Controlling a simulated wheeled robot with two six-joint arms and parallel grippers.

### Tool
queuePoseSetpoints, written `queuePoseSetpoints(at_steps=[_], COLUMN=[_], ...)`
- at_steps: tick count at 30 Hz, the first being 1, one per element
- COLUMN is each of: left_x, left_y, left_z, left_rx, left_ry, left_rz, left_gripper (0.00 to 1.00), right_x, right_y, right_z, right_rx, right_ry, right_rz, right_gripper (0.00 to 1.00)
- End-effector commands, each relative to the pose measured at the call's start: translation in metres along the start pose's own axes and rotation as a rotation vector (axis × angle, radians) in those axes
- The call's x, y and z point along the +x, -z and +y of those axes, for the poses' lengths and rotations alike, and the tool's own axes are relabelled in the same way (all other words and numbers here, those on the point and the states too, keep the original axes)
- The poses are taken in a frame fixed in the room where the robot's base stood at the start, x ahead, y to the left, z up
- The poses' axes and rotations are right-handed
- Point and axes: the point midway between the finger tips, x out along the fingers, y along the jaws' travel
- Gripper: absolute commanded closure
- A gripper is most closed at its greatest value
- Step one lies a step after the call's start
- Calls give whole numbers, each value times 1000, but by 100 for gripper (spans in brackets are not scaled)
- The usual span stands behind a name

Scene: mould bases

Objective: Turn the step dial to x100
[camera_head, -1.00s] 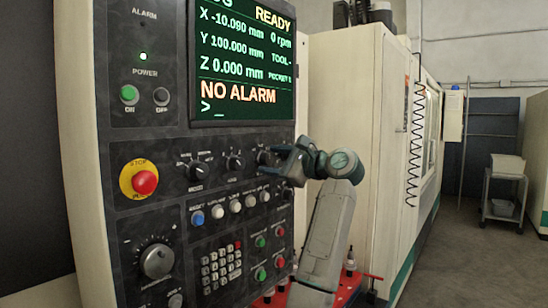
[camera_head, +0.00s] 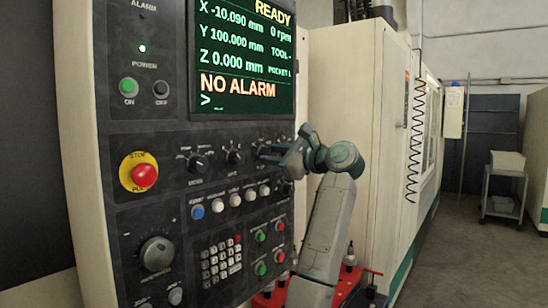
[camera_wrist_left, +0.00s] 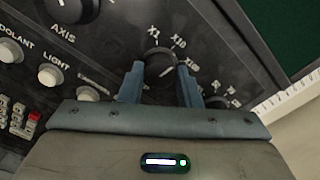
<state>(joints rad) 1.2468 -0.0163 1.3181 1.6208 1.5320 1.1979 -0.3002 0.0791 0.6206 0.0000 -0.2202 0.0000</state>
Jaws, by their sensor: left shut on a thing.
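The step dial (camera_wrist_left: 160,63) is a round black knob on the dark control panel. In the left wrist view the labels X1, X10 and X100 run around its upper and right side. My left gripper (camera_wrist_left: 161,82) has one finger on each side of the knob and is shut on it. The right gripper is not in view.
The axis dial (camera_head: 235,156) and mode dial (camera_head: 197,162) are left of the gripper. A row of buttons, including a blue one (camera_head: 197,212), lies below. The red stop button (camera_head: 144,174) is farther left. The screen (camera_head: 243,60) reads NO ALARM.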

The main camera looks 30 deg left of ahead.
Motion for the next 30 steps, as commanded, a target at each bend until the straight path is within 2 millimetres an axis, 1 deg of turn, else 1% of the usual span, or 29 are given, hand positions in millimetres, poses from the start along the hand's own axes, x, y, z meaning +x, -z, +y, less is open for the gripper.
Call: queuePoseSetpoints(at_steps=[1,6,18,24,30], left_x=[0,0,0,0,0], left_y=[2,1,0,0,0], left_z=[1,1,0,0,0], left_rx=[36,182,484,573,614], left_ry=[-1,-1,-1,-1,0], left_rz=[0,0,0,0,0], left_gripper=[92,92,92,92,92], right_x=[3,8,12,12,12], right_y=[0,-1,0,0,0], right_z=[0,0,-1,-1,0], right_rx=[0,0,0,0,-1], right_ry=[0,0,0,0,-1], right_rz=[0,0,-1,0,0], right_gripper=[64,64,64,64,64])
